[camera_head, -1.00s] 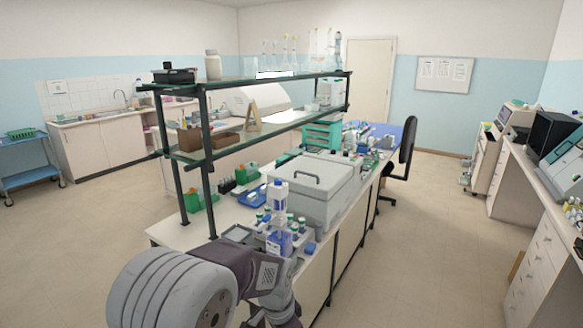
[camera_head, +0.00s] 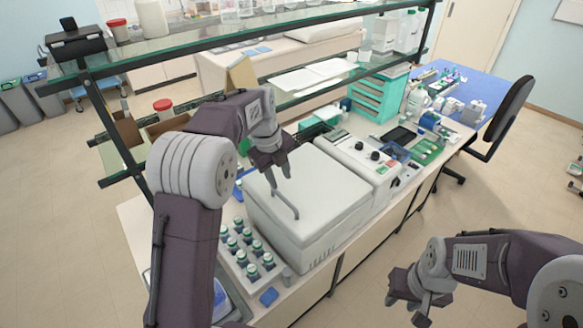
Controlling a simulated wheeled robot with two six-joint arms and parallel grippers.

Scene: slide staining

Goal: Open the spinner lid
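The spinner (camera_head: 262,218) is a large white box on the bench with its lid (camera_head: 325,190) down. A grey bar handle (camera_head: 285,204) runs across the lid's top near its front left. My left gripper (camera_head: 279,176) points down at the far end of this handle. Its two fingers look spread apart. I cannot tell whether they touch the handle or the lid. My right gripper (camera_head: 407,308) is off to the right, past the bench's front edge and over the floor. Its fingers look apart, with nothing between them.
A rack of green-capped bottles (camera_head: 232,266) stands left of the spinner. A white instrument with knobs (camera_head: 358,158) stands to its right. A glass shelf (camera_head: 200,40) on dark posts (camera_head: 112,130) rises behind. The floor (camera_head: 350,300) in front of the bench is clear.

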